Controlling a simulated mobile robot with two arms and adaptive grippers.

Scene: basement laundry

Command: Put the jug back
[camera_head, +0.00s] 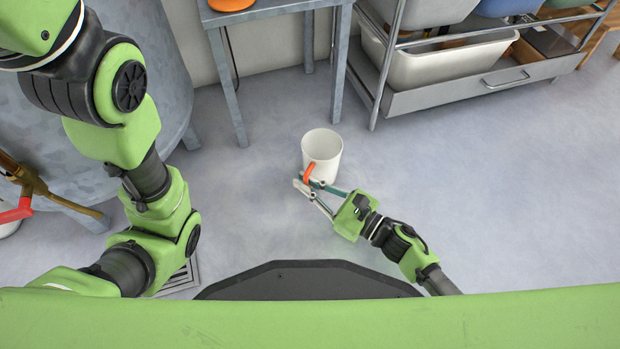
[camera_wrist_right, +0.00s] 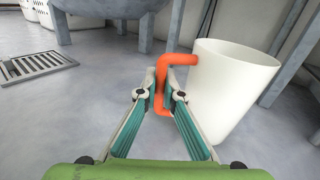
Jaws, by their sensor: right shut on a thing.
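The white jug (camera_head: 322,150) with an orange handle is upright in front of me, over the grey floor. I cannot tell whether it touches the floor. My right gripper (camera_head: 307,184) is shut on the jug's orange handle. In the right wrist view the jug (camera_wrist_right: 232,90) stands to the right of the fingers, and its handle (camera_wrist_right: 180,67) passes between the fingertips of the gripper (camera_wrist_right: 168,95). The jug's inside looks empty in the head view. My left arm comes in at the left of the head view, but its gripper is out of view.
A grey metal table (camera_head: 262,12) with an orange item (camera_head: 230,4) on it stands behind the jug. A wheeled-looking rack (camera_head: 455,92) with bins is at the upper right. A large grey tank (camera_head: 150,50) is at the left. A floor drain (camera_wrist_right: 38,64) lies left. Floor on the right is clear.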

